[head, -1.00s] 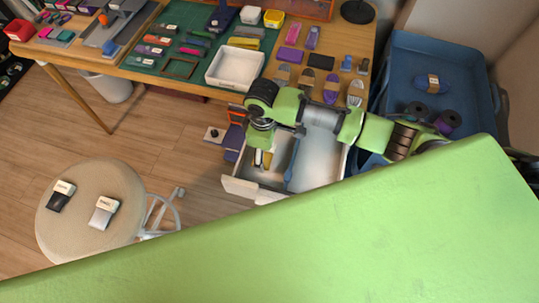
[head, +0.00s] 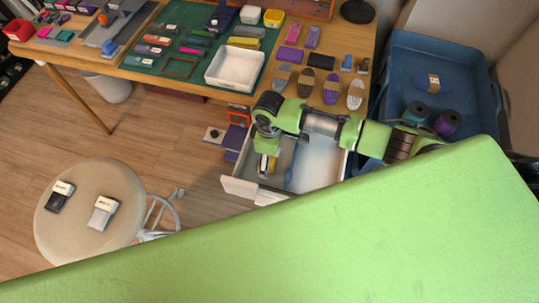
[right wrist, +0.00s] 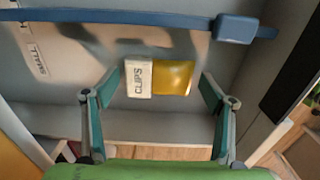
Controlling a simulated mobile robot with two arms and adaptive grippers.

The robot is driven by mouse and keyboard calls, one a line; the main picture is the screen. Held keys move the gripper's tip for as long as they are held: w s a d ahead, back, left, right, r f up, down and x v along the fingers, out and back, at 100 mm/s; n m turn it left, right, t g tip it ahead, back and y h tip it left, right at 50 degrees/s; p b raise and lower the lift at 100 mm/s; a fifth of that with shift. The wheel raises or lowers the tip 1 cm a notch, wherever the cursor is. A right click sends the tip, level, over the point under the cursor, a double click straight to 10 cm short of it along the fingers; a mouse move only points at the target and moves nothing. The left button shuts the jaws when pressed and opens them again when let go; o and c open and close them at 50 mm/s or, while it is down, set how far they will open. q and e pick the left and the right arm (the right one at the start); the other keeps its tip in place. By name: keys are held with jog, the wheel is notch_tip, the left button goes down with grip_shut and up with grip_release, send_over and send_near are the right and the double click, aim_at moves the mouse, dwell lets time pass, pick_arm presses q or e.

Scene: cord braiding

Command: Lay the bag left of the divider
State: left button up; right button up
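The bag (right wrist: 173,77) is yellow with a white header marked CLIPS. In the right wrist view it lies flat, apparently on the drawer floor. In the head view the bag (head: 268,164) is partly hidden under my right gripper (head: 267,155), left of the divider. The divider is a blue bar (head: 291,165) in the open drawer (head: 240,187); the divider (right wrist: 150,17) crosses the top of the right wrist view, with a blue block on it. My right gripper (right wrist: 160,80) is open, a finger on each side of the bag with gaps between. My left gripper is out of view.
A round stool (head: 90,235) holds a black bag (head: 60,196) and a grey bag (head: 102,212). The desk above the drawer carries a white tray (head: 235,68) and several cord bundles. A blue bin (head: 440,65) stands at the right. The drawer right of the divider looks empty.

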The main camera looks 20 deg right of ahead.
jog(key=shift+r, duration=0.1)
notch_tip(320, 180, up, 12)
jog(key=p, duration=0.1)
dwell(0.6)
